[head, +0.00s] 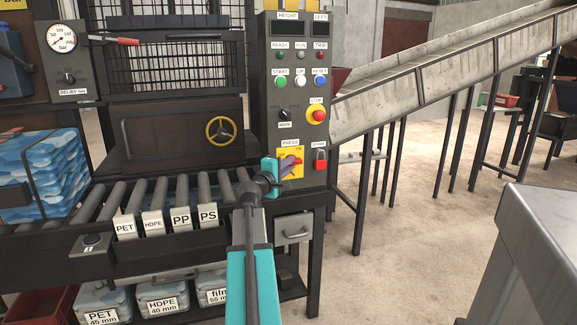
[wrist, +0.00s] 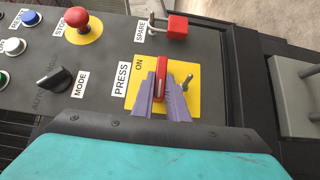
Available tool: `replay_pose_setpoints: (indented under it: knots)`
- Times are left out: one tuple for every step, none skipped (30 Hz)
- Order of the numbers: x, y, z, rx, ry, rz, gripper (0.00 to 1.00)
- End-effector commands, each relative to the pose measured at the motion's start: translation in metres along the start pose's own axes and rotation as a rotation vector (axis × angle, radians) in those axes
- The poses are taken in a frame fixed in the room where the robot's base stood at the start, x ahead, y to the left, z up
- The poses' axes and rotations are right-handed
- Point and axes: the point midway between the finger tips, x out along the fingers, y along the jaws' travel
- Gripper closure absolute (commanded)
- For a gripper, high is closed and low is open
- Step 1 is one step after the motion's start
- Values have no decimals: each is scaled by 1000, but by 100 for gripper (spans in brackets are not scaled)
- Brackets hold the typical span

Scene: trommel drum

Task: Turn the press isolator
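The press isolator is a red handle (wrist: 160,82) on a yellow plate (wrist: 133,88), with the labels PRESS and ON beside it in the wrist view. In the head view its yellow plate (head: 284,168) is low on the grey control panel, partly hidden by my gripper. The purple fingers of my gripper (wrist: 163,100) lie along both sides of the red handle and appear to touch it, so the gripper looks shut on it. In the head view the gripper (head: 290,163) reaches the plate from the lower left. The handle points at the ON mark.
A red padlock (wrist: 177,27) hangs at SPARE beside the isolator. The red stop button (wrist: 81,26) and black mode knob (wrist: 57,77) are close by. A roller conveyor (head: 163,195) lies left of the panel, and a grey table (head: 545,225) stands at the right.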

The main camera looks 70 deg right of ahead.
Motion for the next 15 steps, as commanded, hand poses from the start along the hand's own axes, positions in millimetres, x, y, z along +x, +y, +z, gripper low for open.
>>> replay_pose_setpoints:
  knots:
    - [0,0,0,0,0,0,98]
    - [0,0,0,0,0,0,100]
    - [0,0,0,0,0,0,100]
    - [5,0,-3,0,1,-1,100]
    - [3,0,-2,0,1,0,100]
    - [1,0,-1,1,1,0,100]
    - [1,0,-1,1,2,-1,100]
    - [1,0,-1,1,2,-1,100]
    - [0,1,-1,3,2,-2,100]
    - [0,1,-1,4,2,-3,100]
    - [0,1,-1,5,2,-5,100]
    - [0,1,-1,8,2,-7,100]
    - [0,2,-1,10,2,-10,100]
    - [-1,2,-1,12,2,-12,100]
    - [-1,2,-1,17,2,-17,100]
